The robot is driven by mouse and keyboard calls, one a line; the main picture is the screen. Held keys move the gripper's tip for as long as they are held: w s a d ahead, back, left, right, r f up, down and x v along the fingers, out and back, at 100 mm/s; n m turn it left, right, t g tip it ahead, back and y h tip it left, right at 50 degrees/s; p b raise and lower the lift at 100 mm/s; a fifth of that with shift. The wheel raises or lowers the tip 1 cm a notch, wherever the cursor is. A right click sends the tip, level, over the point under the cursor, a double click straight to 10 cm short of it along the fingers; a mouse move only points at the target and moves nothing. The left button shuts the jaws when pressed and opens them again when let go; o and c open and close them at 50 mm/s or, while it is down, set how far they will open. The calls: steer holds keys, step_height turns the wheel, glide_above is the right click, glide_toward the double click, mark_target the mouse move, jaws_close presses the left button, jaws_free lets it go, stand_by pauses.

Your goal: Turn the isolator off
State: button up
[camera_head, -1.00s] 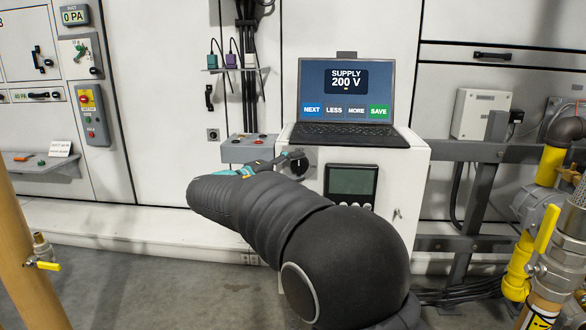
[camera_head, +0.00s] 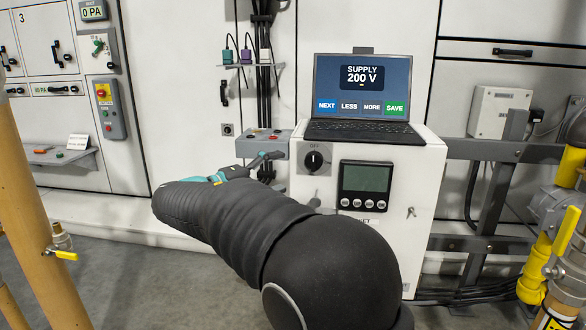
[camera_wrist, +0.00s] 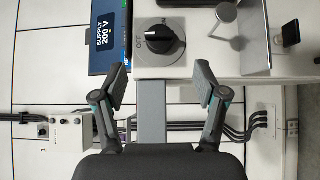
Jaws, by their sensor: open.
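The isolator is a black rotary knob (camera_head: 314,160) on a grey plate on the front of a white cabinet. Its white mark points up at the OFF label. In the wrist view the knob (camera_wrist: 165,40) shows with the mark pointing toward OFF, at its left. My gripper (camera_head: 268,160) is to the left of the knob in the head view, apart from it. In the wrist view my gripper (camera_wrist: 162,84) has its two fingers spread wide, with nothing between them, and the knob lies beyond the fingertips.
A laptop (camera_head: 361,88) reading SUPPLY 200 V stands on top of the cabinet (camera_head: 424,190). A display unit (camera_head: 366,186) is right of the knob. A grey button box (camera_head: 264,141) is left of the cabinet, near my gripper. Yellow-handled pipework (camera_head: 562,235) stands at the right.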

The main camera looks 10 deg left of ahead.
steer(key=shift+v, duration=1.35)
steer(key=shift+w, duration=0.1)
